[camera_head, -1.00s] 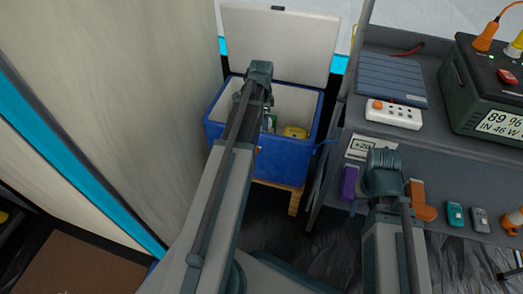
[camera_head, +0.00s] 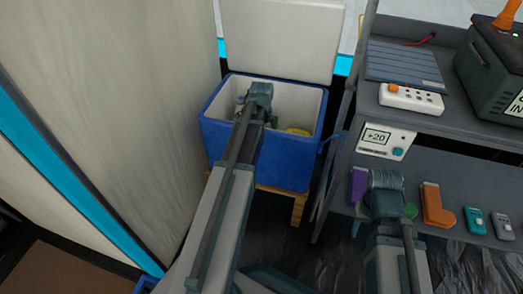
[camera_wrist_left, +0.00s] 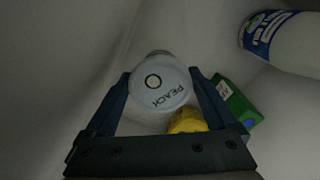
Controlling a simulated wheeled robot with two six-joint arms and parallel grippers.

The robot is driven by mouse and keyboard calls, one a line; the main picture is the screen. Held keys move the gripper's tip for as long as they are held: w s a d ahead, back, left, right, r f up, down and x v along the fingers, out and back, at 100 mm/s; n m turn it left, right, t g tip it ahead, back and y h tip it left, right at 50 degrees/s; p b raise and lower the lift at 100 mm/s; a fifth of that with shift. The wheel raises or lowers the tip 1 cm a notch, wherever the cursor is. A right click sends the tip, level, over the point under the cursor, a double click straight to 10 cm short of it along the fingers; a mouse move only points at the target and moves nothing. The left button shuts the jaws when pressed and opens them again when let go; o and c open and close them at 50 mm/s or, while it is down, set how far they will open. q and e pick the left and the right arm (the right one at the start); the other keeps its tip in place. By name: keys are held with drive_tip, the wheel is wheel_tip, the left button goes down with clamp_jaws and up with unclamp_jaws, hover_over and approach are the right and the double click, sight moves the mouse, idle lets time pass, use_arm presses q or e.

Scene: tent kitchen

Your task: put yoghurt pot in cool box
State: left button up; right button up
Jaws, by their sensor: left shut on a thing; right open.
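The yoghurt pot (camera_wrist_left: 160,88), pale with a white lid reading PEACH, is between the fingers of my left gripper (camera_wrist_left: 160,76) in the left wrist view. The gripper is shut on it, and the pot is upright, seen from above, inside the cool box. The blue cool box (camera_head: 262,160) stands open with its white lid (camera_head: 280,40) raised. In the head view my left arm reaches into it and hides the pot. I cannot tell whether the pot touches the floor of the box. My right gripper (camera_head: 387,192) is open in front of the shelf, its fingers mostly hidden by the wrist.
Inside the box are a yellow item (camera_wrist_left: 187,122), a green carton (camera_wrist_left: 236,103) and a white bottle with a blue label (camera_wrist_left: 285,42). The shelf at right holds inhalers, including an orange one (camera_head: 436,206), and a +20 display (camera_head: 385,139). A tent wall (camera_head: 130,90) closes the left side.

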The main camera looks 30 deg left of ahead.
use_arm(q)
drive_tip(key=shift+f, duration=0.7)
use_arm(e)
drive_tip(key=shift+f, duration=0.7)
use_arm(q)
drive_tip(key=shift+f+b, duration=0.7)
drive_tip(key=shift+b, duration=0.15)
drive_tip(key=o, duration=1.2)
drive_tip(key=shift+r, duration=0.1)
drive_tip(key=shift+c, duration=0.2)
use_arm(e)
drive_tip(key=shift+f, duration=0.6)
use_arm(q)
drive_tip(key=shift+r, duration=0.15)
use_arm(e)
drive_tip(key=shift+r, duration=0.15)
use_arm(q)
wheel_tip(320, 180, up, 13)
drive_tip(key=p, duration=1.3)
use_arm(e)
wheel_tip(320, 180, up, 13)
